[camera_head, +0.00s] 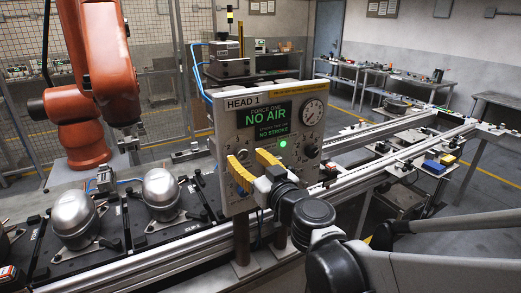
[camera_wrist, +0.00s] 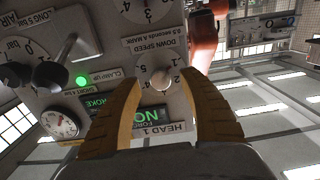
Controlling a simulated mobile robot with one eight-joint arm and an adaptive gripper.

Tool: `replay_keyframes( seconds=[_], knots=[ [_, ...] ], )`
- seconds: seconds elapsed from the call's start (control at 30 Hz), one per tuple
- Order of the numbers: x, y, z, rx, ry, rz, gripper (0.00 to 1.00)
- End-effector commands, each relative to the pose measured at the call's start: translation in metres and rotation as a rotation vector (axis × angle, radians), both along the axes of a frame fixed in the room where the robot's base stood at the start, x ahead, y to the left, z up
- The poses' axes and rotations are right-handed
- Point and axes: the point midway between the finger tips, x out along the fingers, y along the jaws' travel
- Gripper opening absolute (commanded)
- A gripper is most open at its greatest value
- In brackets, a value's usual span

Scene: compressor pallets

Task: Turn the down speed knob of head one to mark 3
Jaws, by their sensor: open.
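The grey HEAD 1 panel (camera_head: 229,122) stands upright at the centre of the head view. In the wrist view the panel appears upside down, with the DOWN SPEED label (camera_wrist: 160,43) beside a round numbered dial. The pale down speed knob (camera_wrist: 161,81) is at the middle of that dial; which mark it points to is too small to tell. My gripper (camera_wrist: 158,84) is open, with one yellow finger on each side of the knob in the picture. Contact is not visible.
The panel's screen (camera_head: 265,118) reads NO AIR and NO STROKE. A pressure gauge (camera_head: 313,112) and lit green lamp (camera_head: 283,144) are nearby. Dark knobs (camera_wrist: 52,75) show in the wrist view. Metal domes (camera_head: 161,190) stand left; an orange robot arm (camera_head: 103,60) stands behind.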

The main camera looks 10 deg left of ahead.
Motion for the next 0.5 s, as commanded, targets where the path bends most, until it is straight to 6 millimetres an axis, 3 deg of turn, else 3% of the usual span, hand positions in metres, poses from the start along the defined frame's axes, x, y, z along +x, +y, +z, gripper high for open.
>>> replay_keyframes(
  seconds=[0.2,0.5],
  knots=[
    [0.021,0.016,-0.001,0.000,0.000,0.001,0.50],
    [0.024,0.018,0.000,0.000,0.000,0.001,0.50]
  ],
)
